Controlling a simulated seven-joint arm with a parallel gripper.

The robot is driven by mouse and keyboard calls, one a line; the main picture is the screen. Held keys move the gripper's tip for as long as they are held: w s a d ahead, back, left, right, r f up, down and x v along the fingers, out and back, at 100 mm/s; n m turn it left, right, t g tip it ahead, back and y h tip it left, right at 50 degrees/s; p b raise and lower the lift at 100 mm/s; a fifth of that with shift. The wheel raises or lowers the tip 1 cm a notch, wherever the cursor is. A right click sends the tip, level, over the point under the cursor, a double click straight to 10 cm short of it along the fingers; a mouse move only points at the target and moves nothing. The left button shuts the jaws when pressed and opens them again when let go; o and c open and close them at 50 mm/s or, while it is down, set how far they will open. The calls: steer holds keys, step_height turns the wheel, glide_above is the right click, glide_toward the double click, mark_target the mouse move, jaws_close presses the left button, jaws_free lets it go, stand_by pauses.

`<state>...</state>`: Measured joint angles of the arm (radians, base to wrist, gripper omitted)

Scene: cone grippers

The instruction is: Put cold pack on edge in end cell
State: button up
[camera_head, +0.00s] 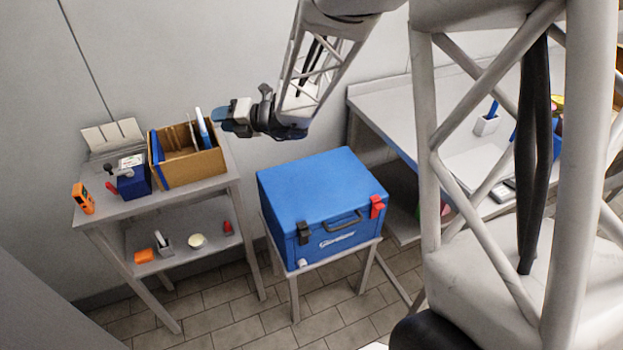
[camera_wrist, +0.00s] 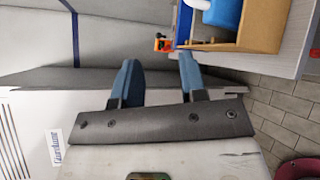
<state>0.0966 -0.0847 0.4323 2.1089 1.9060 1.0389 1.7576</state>
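The cardboard box (camera_head: 197,167) stands on the top of the small table at left, with dividers inside. A blue flat pack (camera_head: 156,147) stands on edge in its left end. A blue and white flat piece (camera_head: 202,125) stands up at its right end; I cannot tell which is a cold pack. My gripper (camera_head: 226,118) is in the air just right of the box's right end, apart from it. In the wrist view my gripper (camera_wrist: 159,66) has its two blue fingers spread with nothing between them. The box (camera_wrist: 266,26) shows at the upper right there, partly cut off.
A closed blue cooler (camera_head: 320,195) stands on a stand to the right, below my arm. A dark blue device (camera_head: 133,182) and an orange instrument (camera_head: 83,198) sit left of the box. The lower shelf (camera_head: 185,240) holds small items. A grey workbench (camera_head: 395,110) is behind.

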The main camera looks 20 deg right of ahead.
steer(key=s+a+r+n+g+h, duration=0.1)
steer(key=s+r+n+g+h, duration=0.2)
steer(key=s+n, duration=0.7)
steer(key=s+a+r+n+g, duration=0.15)
steer(key=s+n+g, duration=0.25)
steer(key=s+n, duration=0.65)
steer(key=s+d+r+n+h, duration=0.1)
steer(key=s+d+n+h, duration=0.3)
steer(key=s+n, duration=0.4)
steer(key=s+d+r+n+h, duration=0.1)
steer(key=s+d+n+h, duration=0.4)
steer(key=s+d+n, duration=0.2)
steer(key=s+n, duration=0.2)
steer(key=shift+r+n, duration=0.15)
steer(key=shift+n, duration=0.2)
